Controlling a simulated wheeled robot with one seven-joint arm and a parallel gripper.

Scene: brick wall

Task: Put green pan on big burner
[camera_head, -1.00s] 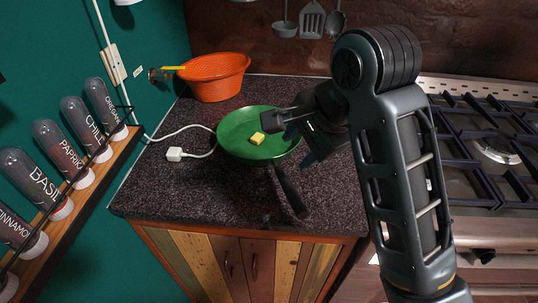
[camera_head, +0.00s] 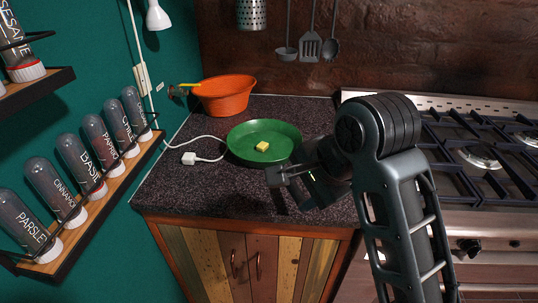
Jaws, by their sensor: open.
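The green pan (camera_head: 245,135) sits on the dark speckled counter, with a small yellow block (camera_head: 262,146) inside it. Its dark handle points toward the front and is mostly hidden behind my gripper. My gripper (camera_head: 281,186) is open and empty at the pan's front right, over the handle area. I cannot tell whether it touches the handle. The stove (camera_head: 505,200) stands to the right, with dark grates and a burner (camera_head: 482,157) in view. My arm hides part of the stove's left side.
An orange colander (camera_head: 226,97) stands at the counter's back left. A white plug and cable (camera_head: 189,158) lie left of the pan. Spice jars (camera_head: 75,165) line a wall shelf at left. Utensils (camera_head: 309,45) hang on the brick wall. The counter's front left (camera_head: 175,190) is clear.

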